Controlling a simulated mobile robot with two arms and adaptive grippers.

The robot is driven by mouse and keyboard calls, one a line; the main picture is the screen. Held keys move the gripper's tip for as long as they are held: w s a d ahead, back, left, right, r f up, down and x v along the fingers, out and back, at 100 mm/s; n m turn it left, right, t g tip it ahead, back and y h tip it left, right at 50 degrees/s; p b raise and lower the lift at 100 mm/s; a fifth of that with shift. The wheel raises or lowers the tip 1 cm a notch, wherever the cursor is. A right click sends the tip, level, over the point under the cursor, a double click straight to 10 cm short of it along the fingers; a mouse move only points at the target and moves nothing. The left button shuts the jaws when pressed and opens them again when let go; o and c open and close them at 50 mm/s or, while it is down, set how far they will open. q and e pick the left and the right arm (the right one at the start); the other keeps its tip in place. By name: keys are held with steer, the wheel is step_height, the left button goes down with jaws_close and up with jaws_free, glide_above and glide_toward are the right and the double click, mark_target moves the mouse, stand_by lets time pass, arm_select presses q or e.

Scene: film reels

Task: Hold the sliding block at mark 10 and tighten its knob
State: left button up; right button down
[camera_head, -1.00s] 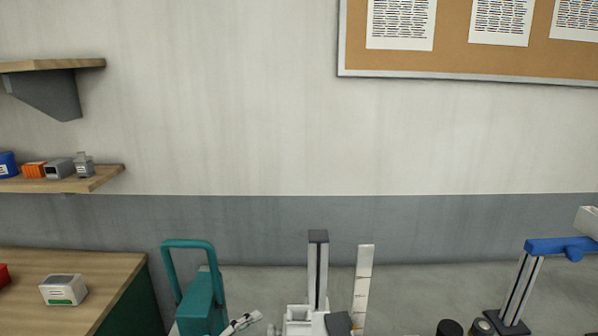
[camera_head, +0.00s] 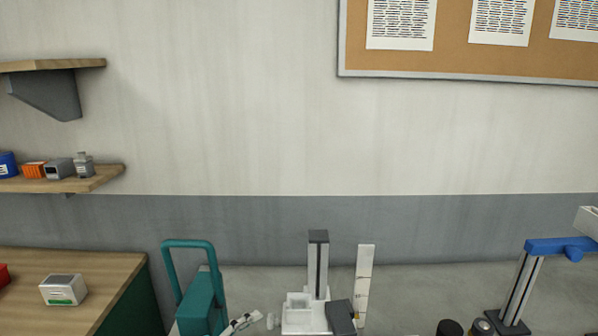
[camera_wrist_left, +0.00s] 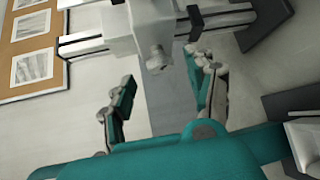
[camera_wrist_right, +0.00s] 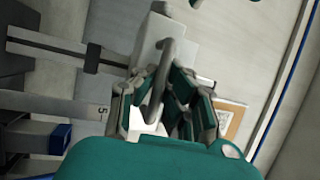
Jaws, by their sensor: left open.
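The white sliding block (camera_head: 300,314) sits on the upright slotted column (camera_head: 318,265), low in the head view. A white scale strip (camera_head: 364,285) stands to its right; its numbers are unreadable there. The knob (camera_head: 271,321) sticks out on the block's left. In the left wrist view, my left gripper (camera_wrist_left: 160,78) is open, with the knob (camera_wrist_left: 157,59) just beyond and between its fingertips, apparently untouched. In the right wrist view, my right gripper (camera_wrist_right: 157,88) appears shut on the block's grey handle (camera_wrist_right: 166,68). A "5" shows on the scale (camera_wrist_right: 102,108).
My teal left arm link hides part of the bench at left. A blue-armed stand (camera_head: 515,290) and a dark round piece (camera_head: 450,327) stand at right. A wooden bench (camera_head: 95,268) with a small white box (camera_head: 63,289) is at far left.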

mark_target(272, 322)
arm_select(q)
steer(key=shift+x, duration=2.75)
